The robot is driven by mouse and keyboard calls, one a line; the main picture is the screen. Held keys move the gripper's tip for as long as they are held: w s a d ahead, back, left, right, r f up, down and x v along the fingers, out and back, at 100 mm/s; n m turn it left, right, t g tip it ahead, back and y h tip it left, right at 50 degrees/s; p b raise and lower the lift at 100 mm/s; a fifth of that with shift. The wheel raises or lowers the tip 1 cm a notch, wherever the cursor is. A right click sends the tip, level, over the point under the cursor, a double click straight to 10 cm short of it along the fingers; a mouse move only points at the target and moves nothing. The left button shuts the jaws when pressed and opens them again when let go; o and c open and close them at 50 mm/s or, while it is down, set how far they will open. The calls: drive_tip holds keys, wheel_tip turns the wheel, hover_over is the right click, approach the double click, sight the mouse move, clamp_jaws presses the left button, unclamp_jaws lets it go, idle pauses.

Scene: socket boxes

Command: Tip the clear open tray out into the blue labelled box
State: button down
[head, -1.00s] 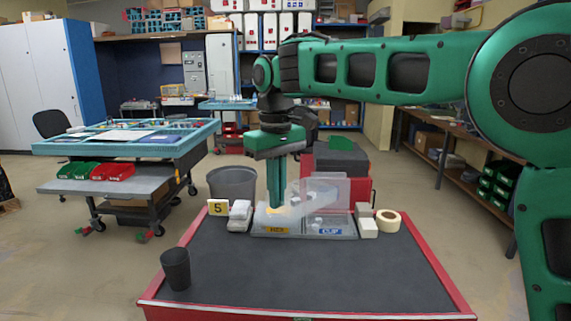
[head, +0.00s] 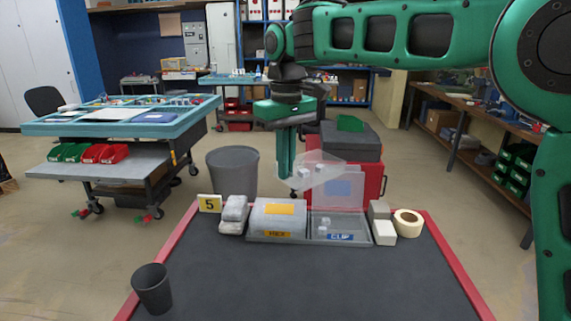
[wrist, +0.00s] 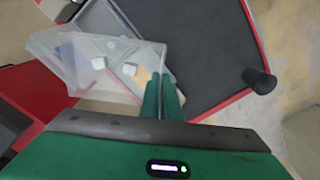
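My gripper (head: 287,172) is shut on the clear open tray (head: 338,178) by its left side, above the boxes. The tray is tilted, its right part over the blue labelled box (head: 357,239). White cubes (head: 304,174) are still inside the tray; the wrist view shows the tray (wrist: 70,80) with white cubes (wrist: 98,63). The blue labelled box reads CLIP; its clear lid (head: 341,188) stands up at the back, and small pale pieces (head: 322,222) lie inside. My fingers also show in the wrist view (wrist: 160,98).
The yellow labelled HEX box (head: 270,218) is to the left, its lid down. White blocks (head: 384,232) and a tape roll (head: 408,222) stand right; grey-white packets (head: 234,214) and a number 5 sign (head: 209,203) left. A dark cup (head: 152,288) stands front left. The mat's middle is clear.

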drive_tip(key=shift+d+r+y, duration=0.1)
drive_tip(key=shift+d+y, duration=0.1)
drive_tip(key=shift+y, duration=0.9)
drive_tip(key=shift+s+d+y, duration=0.1)
drive_tip(key=shift+d+y, duration=0.1)
drive_tip(key=shift+y, duration=0.7)
drive_tip(key=shift+d+y, duration=0.2)
drive_tip(key=shift+y, duration=0.7)
drive_tip(key=shift+d+r+y, duration=0.25)
drive_tip(key=shift+d+y, duration=0.9)
drive_tip(key=shift+y, duration=0.5)
drive_tip(key=shift+d+r+y, duration=0.2)
drive_tip(key=shift+d+y, duration=0.95)
drive_tip(key=shift+y, duration=0.5)
drive_tip(key=d+f+y, duration=0.2)
drive_tip(key=d+y, duration=0.8)
drive_tip(key=d, duration=0.2)
drive_tip(key=shift+s+d+f+y, duration=0.15)
drive_tip(key=shift+d+f+y, duration=0.1)
drive_tip(key=shift+f+y, duration=0.15)
drive_tip(key=shift+r, duration=0.1)
drive_tip(key=shift+r, duration=2.5)
